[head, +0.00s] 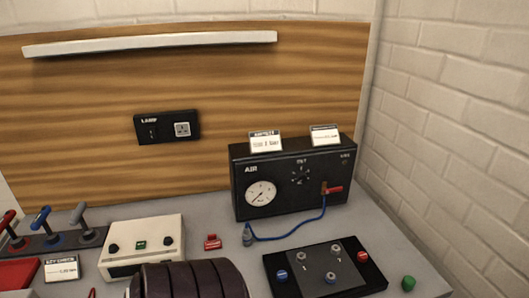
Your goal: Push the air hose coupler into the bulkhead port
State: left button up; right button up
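A blue air hose (291,236) runs from beside the red-handled valve (332,189) on the front of the black AIR box (293,178), down to the grey bench. Its free end has a small blue-grey coupler (248,237), which stands on the bench by the box's lower left corner. No bulkhead port can be clearly made out.
A cream control box (142,247) and several levers (46,217) stand left. A black plate with knobs (323,270) lies front right, beside a green knob (408,283). A red piece (212,242) sits mid-bench.

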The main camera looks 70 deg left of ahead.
aim_at(247, 233)
jog(key=u, duration=2.25)
jog(key=k, duration=0.15)
